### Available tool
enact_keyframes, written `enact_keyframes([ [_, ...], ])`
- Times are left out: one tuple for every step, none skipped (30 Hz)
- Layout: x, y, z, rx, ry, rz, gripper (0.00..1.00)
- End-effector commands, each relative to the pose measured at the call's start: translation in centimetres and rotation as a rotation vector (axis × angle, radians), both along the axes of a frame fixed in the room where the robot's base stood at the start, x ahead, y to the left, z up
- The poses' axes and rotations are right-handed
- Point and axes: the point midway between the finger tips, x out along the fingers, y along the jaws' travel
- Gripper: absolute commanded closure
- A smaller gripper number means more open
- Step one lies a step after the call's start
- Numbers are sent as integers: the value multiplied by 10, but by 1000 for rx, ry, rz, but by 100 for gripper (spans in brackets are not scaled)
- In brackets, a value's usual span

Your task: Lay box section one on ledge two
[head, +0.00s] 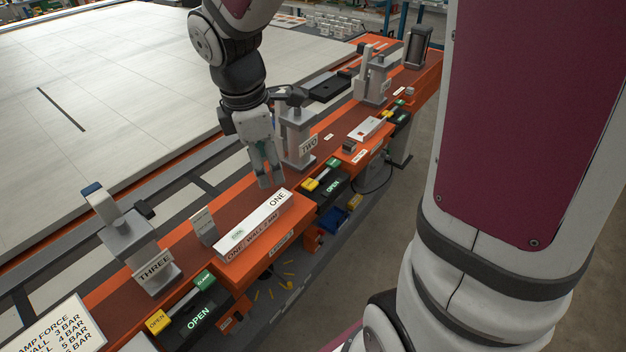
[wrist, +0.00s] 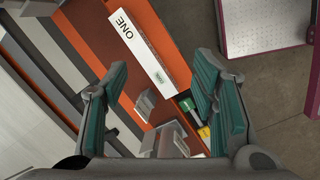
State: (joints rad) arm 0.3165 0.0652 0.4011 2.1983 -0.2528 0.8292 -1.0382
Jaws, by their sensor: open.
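Box section one (head: 253,222) is a long white bar marked ONE. It lies on an orange shelf with a label reading ONE WALL 2 MM. It also shows in the wrist view (wrist: 146,48), ahead of the fingers. My gripper (head: 269,180) is open and empty, near the bar's ONE end in the head view; I see no contact. In the wrist view its green-padded fingers (wrist: 160,80) are spread wide. A sign TWO (head: 309,146) stands on a grey clamp post (head: 296,128) behind my gripper; which surface is ledge two I cannot tell clearly.
A clamp post with sign THREE (head: 155,270) stands at the left. Another white piece (head: 368,129) lies farther right on the orange bench. Yellow and green OPEN switches (head: 198,318) line the front edge. A large pale panel (head: 110,85) fills the back left.

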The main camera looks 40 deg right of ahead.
Motion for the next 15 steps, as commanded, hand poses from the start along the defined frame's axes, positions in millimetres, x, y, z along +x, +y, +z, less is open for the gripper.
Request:
enact_keyframes([
  [-14,-1,16,-6,-42,-92,47],
  [-22,-2,24,-5,-64,-152,47],
  [-33,-2,33,0,-91,-230,47],
  [-42,-3,40,7,-114,-291,47],
  [-50,-3,46,16,-136,-350,47],
  [-62,-3,54,32,-166,-431,47],
  [-70,-3,59,46,-187,-488,47],
  [-79,-3,64,61,-208,-548,47],
  [-91,-2,70,87,-235,-626,47],
  [-100,-2,74,108,-254,-684,47],
  [-108,-2,77,133,-272,-742,47],
  [-120,-1,81,166,-292,-815,47],
  [-128,0,83,192,-307,-867,47],
  [-135,1,85,220,-318,-919,47],
  [-144,2,87,253,-331,-980,47],
])
